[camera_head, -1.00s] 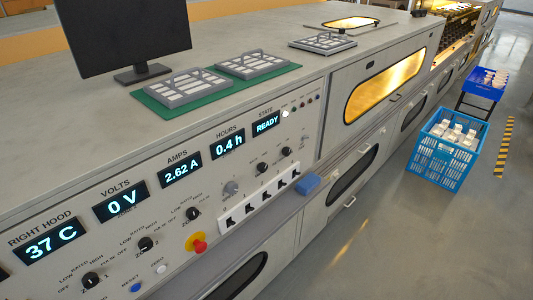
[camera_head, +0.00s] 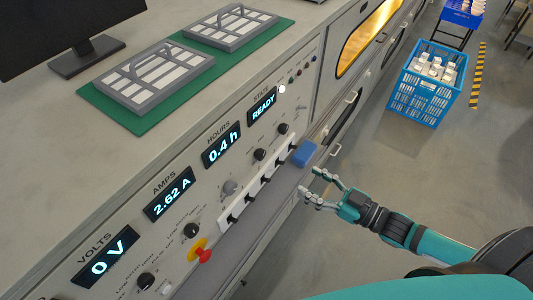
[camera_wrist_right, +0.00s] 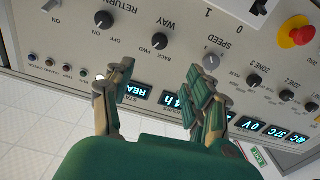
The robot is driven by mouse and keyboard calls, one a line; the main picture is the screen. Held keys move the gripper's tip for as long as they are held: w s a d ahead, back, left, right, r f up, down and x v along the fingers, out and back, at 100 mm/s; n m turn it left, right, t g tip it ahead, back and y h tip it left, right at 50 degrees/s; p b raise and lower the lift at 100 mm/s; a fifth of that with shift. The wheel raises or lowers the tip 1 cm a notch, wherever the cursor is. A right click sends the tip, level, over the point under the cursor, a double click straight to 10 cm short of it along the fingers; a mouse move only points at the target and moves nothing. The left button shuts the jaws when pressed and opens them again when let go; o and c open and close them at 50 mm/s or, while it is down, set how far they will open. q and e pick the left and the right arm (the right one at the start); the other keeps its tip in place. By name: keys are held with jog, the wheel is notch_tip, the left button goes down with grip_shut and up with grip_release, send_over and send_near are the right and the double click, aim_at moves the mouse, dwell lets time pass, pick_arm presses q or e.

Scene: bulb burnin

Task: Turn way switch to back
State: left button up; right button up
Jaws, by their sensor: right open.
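The way switch is a small black knob (camera_head: 259,154) on the sloping front panel, between the grey speed knob (camera_head: 231,187) and another black knob (camera_head: 282,128). In the right wrist view the way knob (camera_wrist_right: 160,41) shows beside its WAY, BACK and FWD lettering, upside down. I cannot tell surely which mark it points at. My right gripper (camera_head: 310,182) is open and empty, in front of the panel, to the right of the knob and apart from it. Its fingers (camera_wrist_right: 160,85) also show in the right wrist view. My left gripper is not in view.
A white strip of black switches (camera_head: 258,188) runs below the knobs. A blue block (camera_head: 304,154) is at its right end, close to my right gripper. A red emergency button (camera_head: 204,255) sits lower left. A blue crate (camera_head: 427,82) stands on the floor at right.

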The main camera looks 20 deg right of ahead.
jog(key=p, duration=0.2)
send_near(263, 156)
jog(key=x, duration=0.5)
jog(key=shift+w+r, duration=0.15)
jog(key=shift+r, duration=0.15)
jog(key=x, duration=0.3)
jog(key=shift+a+f, duration=0.1)
jog(key=shift+f, duration=0.05)
jog(key=shift+w+a, duration=0.15)
jog(key=shift+w, duration=0.05)
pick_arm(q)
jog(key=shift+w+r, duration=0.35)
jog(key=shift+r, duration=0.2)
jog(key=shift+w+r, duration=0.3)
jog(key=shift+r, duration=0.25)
pick_arm(e)
jog(key=shift+c, duration=0.4)
grip_shut()
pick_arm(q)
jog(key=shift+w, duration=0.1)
